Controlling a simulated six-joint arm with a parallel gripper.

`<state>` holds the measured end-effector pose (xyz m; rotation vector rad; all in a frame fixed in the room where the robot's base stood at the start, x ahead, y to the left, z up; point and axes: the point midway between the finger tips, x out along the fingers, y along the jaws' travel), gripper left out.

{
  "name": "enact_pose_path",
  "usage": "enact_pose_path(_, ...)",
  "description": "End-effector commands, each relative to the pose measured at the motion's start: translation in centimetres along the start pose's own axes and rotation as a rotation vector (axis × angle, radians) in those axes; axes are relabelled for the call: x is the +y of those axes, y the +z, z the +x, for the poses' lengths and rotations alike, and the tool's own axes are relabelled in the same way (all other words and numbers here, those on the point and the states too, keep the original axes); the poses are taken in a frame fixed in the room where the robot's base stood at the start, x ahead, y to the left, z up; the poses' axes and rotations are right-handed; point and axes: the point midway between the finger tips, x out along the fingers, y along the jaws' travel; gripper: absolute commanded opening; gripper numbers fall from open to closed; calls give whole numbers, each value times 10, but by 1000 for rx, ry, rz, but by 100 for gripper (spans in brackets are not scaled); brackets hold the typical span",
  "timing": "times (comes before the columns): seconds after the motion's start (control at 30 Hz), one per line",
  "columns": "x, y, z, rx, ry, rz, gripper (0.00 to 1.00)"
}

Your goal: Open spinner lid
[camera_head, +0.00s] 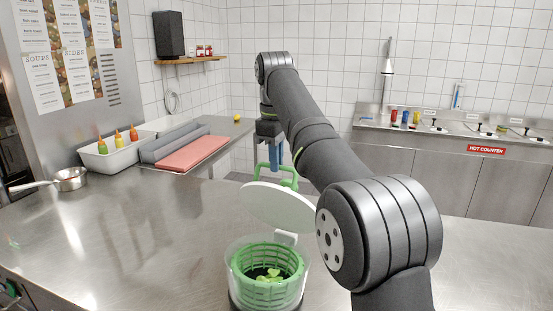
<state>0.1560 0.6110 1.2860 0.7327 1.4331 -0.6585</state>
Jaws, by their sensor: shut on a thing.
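The salad spinner (268,277) stands on the steel counter near the bottom middle. It has a clear bowl with a green slotted basket, and some green leaves lie inside. Its white lid (277,206) is raised and tilted above the bowl, with a white hinge piece at the right rim. A green handle (282,181) sticks up from the top of the lid. My gripper (275,166) hangs over the lid and is shut on the green handle. The blue fingers show only in part at this size.
A white bin (118,153) with several sauce bottles and a red-pink tray (193,151) stand at the back left. The steel counter (130,235) left of the spinner is clear. My arm fills the right middle.

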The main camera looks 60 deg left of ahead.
Motion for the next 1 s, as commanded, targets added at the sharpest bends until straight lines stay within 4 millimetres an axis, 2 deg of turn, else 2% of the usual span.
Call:
enact_pose_path(0.03, 1, 0, 6, -7, -7, 1, 0)
enact_pose_path(0.33, 1, 0, 5, -7, -7, 1, 0)
enact_pose_path(0.37, 1, 0, 5, -6, -7, 1, 15)
enact_pose_path(0.47, 1, 0, 4, -5, -5, 1, 33)
enact_pose_path(0.9, 1, 0, 4, -5, -6, 1, 33)
enact_pose_path(1.0, 0, 0, 3, -8, 1, -6, 14)
